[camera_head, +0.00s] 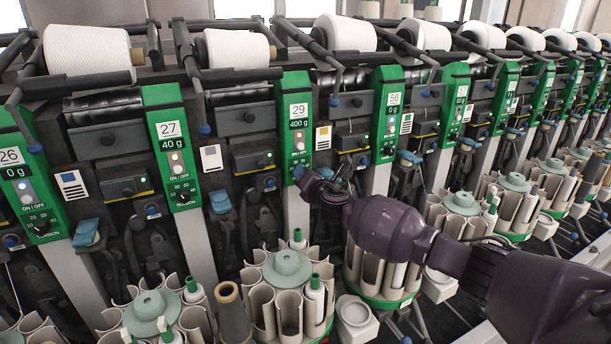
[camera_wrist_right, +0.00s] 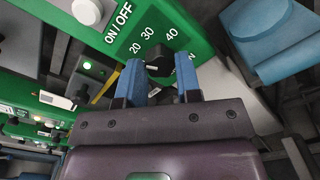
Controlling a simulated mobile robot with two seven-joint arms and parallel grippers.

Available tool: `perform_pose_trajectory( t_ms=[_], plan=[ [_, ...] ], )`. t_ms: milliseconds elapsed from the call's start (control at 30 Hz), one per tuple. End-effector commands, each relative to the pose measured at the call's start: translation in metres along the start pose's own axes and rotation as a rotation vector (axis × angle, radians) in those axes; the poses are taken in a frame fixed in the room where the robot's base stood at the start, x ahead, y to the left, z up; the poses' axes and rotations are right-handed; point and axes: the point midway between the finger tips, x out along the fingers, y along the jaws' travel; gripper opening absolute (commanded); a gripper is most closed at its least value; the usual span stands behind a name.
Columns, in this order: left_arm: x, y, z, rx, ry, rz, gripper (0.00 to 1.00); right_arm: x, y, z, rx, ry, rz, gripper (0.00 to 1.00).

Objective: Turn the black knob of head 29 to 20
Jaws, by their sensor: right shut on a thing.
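The green panel of head 29 (camera_head: 294,100) stands near the centre of the head view, with its display reading 400 g. My right gripper (camera_head: 304,178) is at the panel's lower end and hides the knob there. In the right wrist view the black knob (camera_wrist_right: 159,64) sits between the two blue fingertips of my right gripper (camera_wrist_right: 159,78), which are shut on it. The printed 20, 30 and 40 show around the knob. I cannot make out clearly where its pointer stands. My left gripper is not in view.
A white ON/OFF button (camera_wrist_right: 88,11) lies beside the scale. A blue lever part (camera_wrist_right: 262,38) is close to the right of the gripper. Neighbouring green panel 27 (camera_head: 171,140) stands to the left. Bobbin magazines (camera_head: 286,268) with tubes stand below.

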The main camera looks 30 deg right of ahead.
Motion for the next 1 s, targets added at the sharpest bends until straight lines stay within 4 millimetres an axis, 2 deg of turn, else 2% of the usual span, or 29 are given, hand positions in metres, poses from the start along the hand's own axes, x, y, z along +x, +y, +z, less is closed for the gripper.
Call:
perform_pose_trajectory(
  t_ms=[33, 200, 567, 767, 1000],
  plan=[
    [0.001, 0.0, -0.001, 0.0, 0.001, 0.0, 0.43, 0.0, -0.001, -0.001, -0.001, 0.001, -0.001, 0.33],
    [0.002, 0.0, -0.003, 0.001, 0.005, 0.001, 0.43, 0.0, -0.001, 0.0, -0.001, 0.0, -0.001, 0.57],
    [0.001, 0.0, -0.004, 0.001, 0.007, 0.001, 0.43, -0.004, 0.0, 0.001, -0.002, 0.0, 0.001, 0.57],
    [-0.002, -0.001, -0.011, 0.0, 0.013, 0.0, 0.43, -0.029, 0.001, 0.001, -0.001, 0.001, 0.001, 0.57],
    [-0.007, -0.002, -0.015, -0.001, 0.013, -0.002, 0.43, -0.071, 0.0, 0.001, -0.001, 0.001, 0.0, 0.57]
  ],
)
